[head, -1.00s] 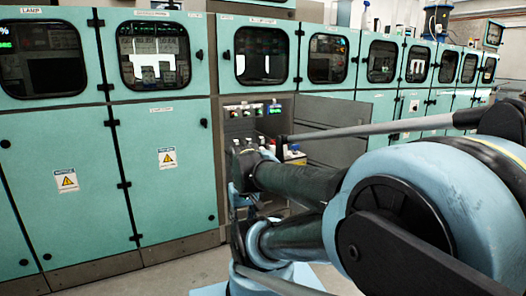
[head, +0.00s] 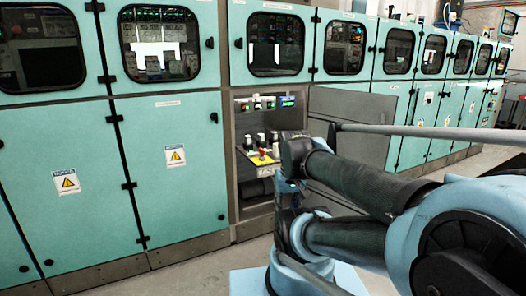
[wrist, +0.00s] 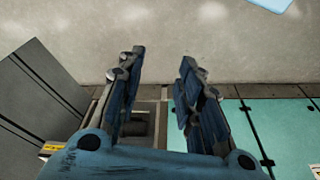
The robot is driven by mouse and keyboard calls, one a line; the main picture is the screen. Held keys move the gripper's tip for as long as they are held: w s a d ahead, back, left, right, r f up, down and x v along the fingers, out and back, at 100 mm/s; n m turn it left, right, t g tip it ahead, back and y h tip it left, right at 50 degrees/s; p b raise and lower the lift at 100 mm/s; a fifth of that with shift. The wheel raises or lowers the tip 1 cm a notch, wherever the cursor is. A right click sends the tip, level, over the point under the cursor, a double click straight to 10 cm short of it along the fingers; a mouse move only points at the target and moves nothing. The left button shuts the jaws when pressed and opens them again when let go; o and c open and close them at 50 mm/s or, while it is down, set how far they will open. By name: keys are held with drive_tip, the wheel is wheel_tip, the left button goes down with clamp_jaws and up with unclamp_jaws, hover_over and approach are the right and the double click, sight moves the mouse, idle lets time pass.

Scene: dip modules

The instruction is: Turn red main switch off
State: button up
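The red main switch (head: 262,154) appears as a small red knob on a yellow plate (head: 264,160) inside the open cabinet bay, left of my arm's end in the head view. Its exact setting is too small to tell. My gripper (wrist: 157,82) is open in the wrist view, with a wide gap and nothing between its fingers. Its fingers cannot be made out in the head view, where my arm's links cover that area. The red switch cannot be made out in the wrist view.
A grey open door (head: 352,121) stands right of the bay and also shows in the wrist view (wrist: 35,85). Several dark knobs and a lit green display (head: 287,101) are above the plate. Teal cabinets (head: 170,165) line both sides. Floor is clear in front.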

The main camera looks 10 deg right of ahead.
drive_tip(key=w+r, duration=0.9)
drive_tip(key=w, duration=0.2)
wheel_tip(320, 180, up, 6)
drive_tip(key=r+n+t+y, duration=0.1)
drive_tip(key=n+t, duration=0.1)
drive_tip(key=n, duration=0.1)
hover_over(262, 149)
drive_tip(key=s+d, duration=0.2)
drive_tip(key=s, duration=0.5)
drive_tip(key=x, duration=1.7)
drive_tip(key=shift+a+f, duration=0.2)
drive_tip(key=shift+f, duration=0.05)
clamp_jaws()
